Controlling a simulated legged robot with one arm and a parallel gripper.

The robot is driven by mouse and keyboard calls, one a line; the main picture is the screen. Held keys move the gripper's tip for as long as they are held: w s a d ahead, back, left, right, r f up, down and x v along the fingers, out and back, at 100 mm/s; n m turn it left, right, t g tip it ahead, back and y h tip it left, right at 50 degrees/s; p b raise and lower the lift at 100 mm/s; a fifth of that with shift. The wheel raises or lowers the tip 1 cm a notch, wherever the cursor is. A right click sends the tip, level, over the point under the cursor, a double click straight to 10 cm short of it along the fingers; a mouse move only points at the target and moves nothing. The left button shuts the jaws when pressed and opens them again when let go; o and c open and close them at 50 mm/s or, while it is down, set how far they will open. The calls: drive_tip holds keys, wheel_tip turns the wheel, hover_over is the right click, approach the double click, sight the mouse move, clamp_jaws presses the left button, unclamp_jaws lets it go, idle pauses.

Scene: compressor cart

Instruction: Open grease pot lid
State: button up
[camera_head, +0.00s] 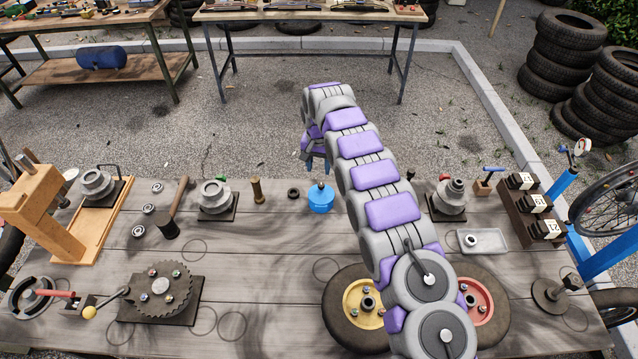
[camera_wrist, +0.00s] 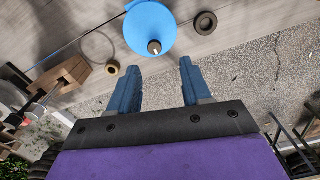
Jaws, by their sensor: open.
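The grease pot is most likely the blue round pot (camera_head: 321,200) near the far edge of the wooden table, just left of my arm. In the wrist view its blue lid (camera_wrist: 150,30) shows from above, with a dark knob on it. My gripper (camera_head: 316,163) hangs just above and beyond the pot in the head view. In the wrist view my gripper (camera_wrist: 157,80) has its two blue fingers apart, with nothing between them. The pot's knob lies a little ahead of the fingertips, apart from them. My arm does not hide the pot.
A black ring (camera_head: 293,193) and a brass cylinder (camera_head: 257,190) stand left of the pot. A hammer (camera_head: 174,208) and a grey flanged part (camera_head: 215,198) are further left. A yellow-hubbed wheel (camera_head: 361,304) lies near the front. The table between pot and wheel is clear.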

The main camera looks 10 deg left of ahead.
sight(321, 185)
drive_tip(key=f, duration=0.3)
drive_tip(key=d+f+b, duration=0.1)
drive_tip(key=f, duration=0.2)
drive_tip(key=shift+d, duration=0.15)
drive_tip(key=shift+f, duration=0.5)
drive_tip(key=shift+a+f, duration=0.2)
drive_tip(key=shift+a, duration=0.2)
drive_tip(key=shift+d, duration=0.25)
drive_tip(key=c, duration=0.4)
drive_tip(key=shift+a, duration=0.1)
clamp_jaws()
